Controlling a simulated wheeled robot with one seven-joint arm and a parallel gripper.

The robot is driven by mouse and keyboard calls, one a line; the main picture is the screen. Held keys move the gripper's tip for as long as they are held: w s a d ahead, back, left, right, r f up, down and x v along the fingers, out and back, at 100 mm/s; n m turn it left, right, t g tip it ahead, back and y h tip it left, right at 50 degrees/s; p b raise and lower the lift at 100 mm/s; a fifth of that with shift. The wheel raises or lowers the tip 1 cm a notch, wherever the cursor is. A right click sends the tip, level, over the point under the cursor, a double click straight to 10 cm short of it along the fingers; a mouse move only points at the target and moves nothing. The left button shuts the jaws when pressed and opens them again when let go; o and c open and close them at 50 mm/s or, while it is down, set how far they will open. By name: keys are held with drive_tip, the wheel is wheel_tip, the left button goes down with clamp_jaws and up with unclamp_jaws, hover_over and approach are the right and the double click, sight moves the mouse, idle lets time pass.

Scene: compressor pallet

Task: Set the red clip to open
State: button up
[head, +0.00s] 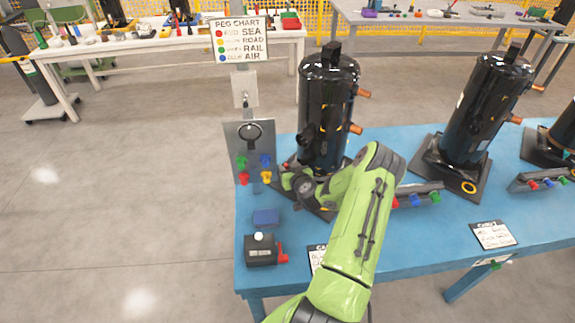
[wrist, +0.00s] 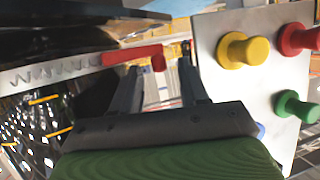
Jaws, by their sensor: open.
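A red clip (wrist: 133,55) shows at the upper middle of the wrist view, a short bar with a rounded end, at the end of a pale strip beside a black body. Its end lies just beyond my gripper's (wrist: 160,68) fingertips, near the left finger; I cannot tell whether they touch. My gripper is open, with nothing seen between its fingers. In the head view my gripper (head: 290,183) is low at the left foot of the nearest black compressor (head: 327,115), beside the peg panel. The clip is too small there to make out clearly.
A grey panel (head: 233,137) with red, yellow, green and blue pegs stands left of my gripper; it fills the right of the wrist view (wrist: 225,75). A black box (head: 260,250) with a red lever and a blue block (head: 266,217) sit on the blue table (head: 420,250).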

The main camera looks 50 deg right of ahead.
drive_tip(key=shift+x, duration=0.75)
drive_tip(key=shift+c, duration=0.4)
clamp_jaws()
